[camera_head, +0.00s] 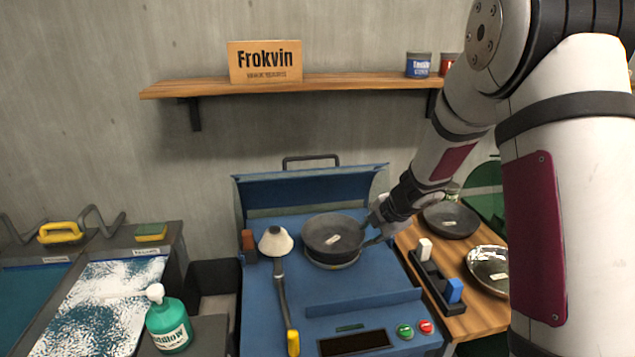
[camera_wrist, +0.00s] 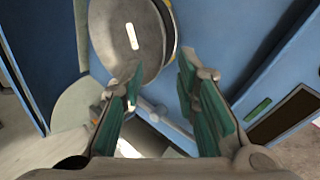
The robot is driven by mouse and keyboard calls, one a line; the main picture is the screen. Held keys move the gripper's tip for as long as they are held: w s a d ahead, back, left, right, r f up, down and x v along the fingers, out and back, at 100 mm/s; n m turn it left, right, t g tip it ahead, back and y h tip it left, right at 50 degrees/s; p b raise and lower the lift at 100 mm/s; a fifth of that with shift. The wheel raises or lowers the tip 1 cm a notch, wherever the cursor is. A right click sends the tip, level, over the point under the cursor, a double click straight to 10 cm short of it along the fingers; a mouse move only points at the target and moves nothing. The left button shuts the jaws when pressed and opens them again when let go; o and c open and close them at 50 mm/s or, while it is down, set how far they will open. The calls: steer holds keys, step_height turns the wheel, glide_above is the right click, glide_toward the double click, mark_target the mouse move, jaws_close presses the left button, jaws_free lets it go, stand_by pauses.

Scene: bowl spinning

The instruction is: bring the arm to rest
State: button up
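My arm reaches in from the right in the head view, and my gripper (camera_head: 376,228) is at the right side of a dark round bowl (camera_head: 325,232). The bowl sits on a round seat on the blue machine (camera_head: 375,280). In the wrist view my gripper (camera_wrist: 161,78) has its two green-padded fingers spread apart, with nothing seen held between them. The bowl (camera_wrist: 120,42) shows there just beyond the left fingertip. I cannot tell whether that fingertip touches it.
A lamp-like tool (camera_head: 277,243) with a yellow end stands left of the bowl. A wooden table (camera_head: 478,318) at right bears a dark pan (camera_head: 450,219), a shiny bowl (camera_head: 489,262) and a block holder (camera_head: 436,284). A green bottle (camera_head: 169,325) stands at left. A shelf (camera_head: 340,84) crosses the wall.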

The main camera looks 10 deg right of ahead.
steer(key=s+d+r+m+t+h, duration=0.1)
steer(key=s+d+r+m+h, duration=0.2)
steer(key=r, duration=0.4)
steer(key=s+r+m+t+h, duration=0.1)
steer(key=s+r+m, duration=0.2)
steer(key=r+m, duration=0.3)
steer(key=s+d+r+m+t+h, duration=0.1)
steer(key=s+d+r+m+h, duration=0.1)
steer(key=r, duration=0.6)
steer(key=s+a+m+g+y, duration=0.1)
steer(key=s+a+m, duration=0.2)
steer(key=s, duration=0.6)
steer(key=s+a+m+g+y, duration=0.1)
steer(key=s+a+m, duration=0.3)
steer(key=s, duration=0.5)
steer(key=s+a+m+g+y, duration=0.1)
steer(key=s+a+m+g, duration=0.1)
steer(key=s, duration=0.7)
steer(key=shift+a+r+m+y, duration=0.25)
steer(key=shift+a+m+y, duration=0.15)
steer(key=shift+a+m, duration=0.5)
steer(key=shift+a, duration=0.2)
